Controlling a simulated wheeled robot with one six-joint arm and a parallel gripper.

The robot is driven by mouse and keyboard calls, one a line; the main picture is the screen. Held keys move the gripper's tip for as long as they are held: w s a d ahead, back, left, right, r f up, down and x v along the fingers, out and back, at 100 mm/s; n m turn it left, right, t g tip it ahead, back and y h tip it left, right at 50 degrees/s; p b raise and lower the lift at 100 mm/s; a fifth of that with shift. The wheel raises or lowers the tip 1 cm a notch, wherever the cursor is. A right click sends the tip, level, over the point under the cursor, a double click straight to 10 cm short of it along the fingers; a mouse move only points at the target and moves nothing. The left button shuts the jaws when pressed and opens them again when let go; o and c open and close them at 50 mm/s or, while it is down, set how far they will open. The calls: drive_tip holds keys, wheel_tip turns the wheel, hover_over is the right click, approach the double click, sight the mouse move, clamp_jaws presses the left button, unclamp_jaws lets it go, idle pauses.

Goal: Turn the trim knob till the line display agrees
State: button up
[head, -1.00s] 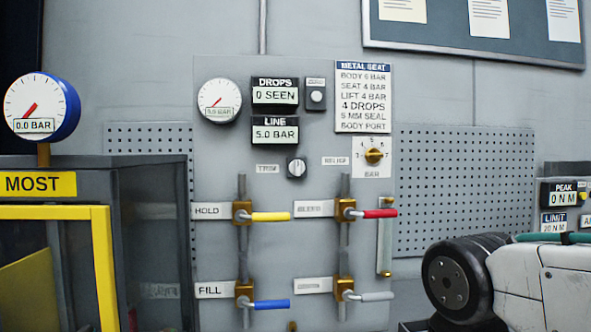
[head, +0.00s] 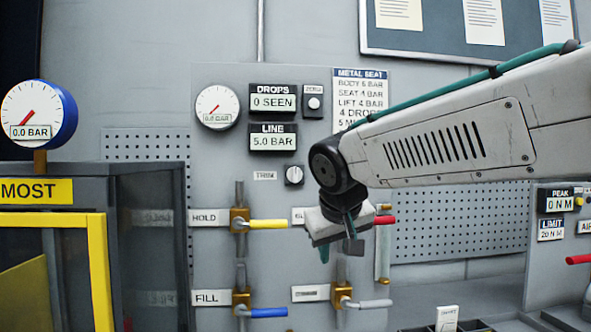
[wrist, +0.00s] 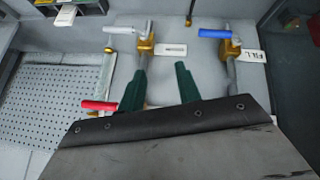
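The trim knob (head: 294,174), small and round with a pale pointer, sits on the grey panel beside the TRIM label (head: 265,176). The line display (head: 272,142) above it reads 5.0 BAR. The METAL SEAT card (head: 360,90) shows body 6, seat 4 and lift 4 bar; my arm covers its lower lines. My gripper (head: 338,250) hangs below and right of the knob, in front of the upper right valve, apart from the knob. In the wrist view its green fingers (wrist: 160,82) are spread with nothing between them. The knob does not show there.
Valve handles stick out below: yellow (head: 268,224), blue (head: 269,312), red (head: 384,220) and grey (head: 375,304). The drops display (head: 272,103) reads 0 SEEN, with a zero button (head: 313,103) beside it. A yellow-framed cabinet (head: 97,270) stands at left.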

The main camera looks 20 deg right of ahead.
drive_tip(key=w+a+r+m+t, duration=0.1)
drive_tip(key=w+a+r+t, duration=0.25)
drive_tip(key=w+r, duration=0.75)
drive_tip(key=m+t, duration=0.1)
drive_tip(key=t, duration=0.2)
approach(296, 170)
drive_tip(key=x, duration=0.8)
drive_tip(key=shift+w+f, duration=0.1)
drive_tip(key=shift+w, duration=0.1)
clamp_jaws()
